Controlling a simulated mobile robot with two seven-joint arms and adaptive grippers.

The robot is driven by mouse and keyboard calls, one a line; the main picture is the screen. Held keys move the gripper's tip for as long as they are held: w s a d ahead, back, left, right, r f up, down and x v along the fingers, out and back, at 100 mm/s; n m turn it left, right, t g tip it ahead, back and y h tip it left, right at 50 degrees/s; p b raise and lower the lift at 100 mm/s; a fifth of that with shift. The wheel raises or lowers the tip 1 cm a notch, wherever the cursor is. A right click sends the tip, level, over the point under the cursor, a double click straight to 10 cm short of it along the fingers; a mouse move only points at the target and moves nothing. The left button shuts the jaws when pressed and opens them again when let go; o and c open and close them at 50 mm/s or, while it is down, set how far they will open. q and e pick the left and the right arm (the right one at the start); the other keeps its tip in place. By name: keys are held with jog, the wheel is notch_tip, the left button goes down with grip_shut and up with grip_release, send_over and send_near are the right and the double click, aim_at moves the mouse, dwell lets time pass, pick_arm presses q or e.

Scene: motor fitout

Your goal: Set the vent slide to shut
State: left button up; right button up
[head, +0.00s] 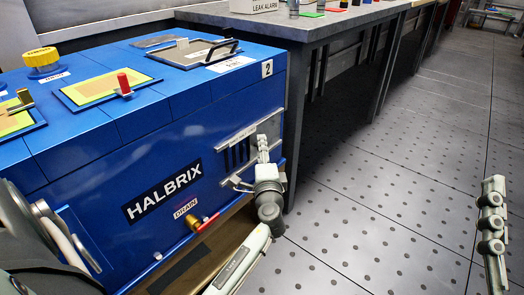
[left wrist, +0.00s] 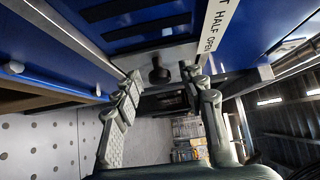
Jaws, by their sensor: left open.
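The vent on the side of the blue HALBRIX housing (head: 165,185) has dark vertical slots (head: 237,155) between pale metal rails. In the left wrist view the slots (left wrist: 140,31) are dark bars, with a grey slide plate (left wrist: 166,55) and a dark round knob (left wrist: 158,74) beside them. My left gripper (head: 262,150) is at the vent's right end and hides part of it. In the left wrist view its open fingers (left wrist: 160,76) stand on either side of the knob; contact cannot be told. My right gripper (head: 492,215) is at the right edge, partly shown.
A label strip reading HALF OPEN (left wrist: 215,30) runs beside the slide. A brass drain valve with a red part (head: 203,222) sticks out below the vent. A grey workbench (head: 300,27) stands behind the housing. The tiled floor (head: 400,190) to the right is clear.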

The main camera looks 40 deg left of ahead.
pick_arm(q)
jog(key=shift+c, duration=0.4)
grip_shut()
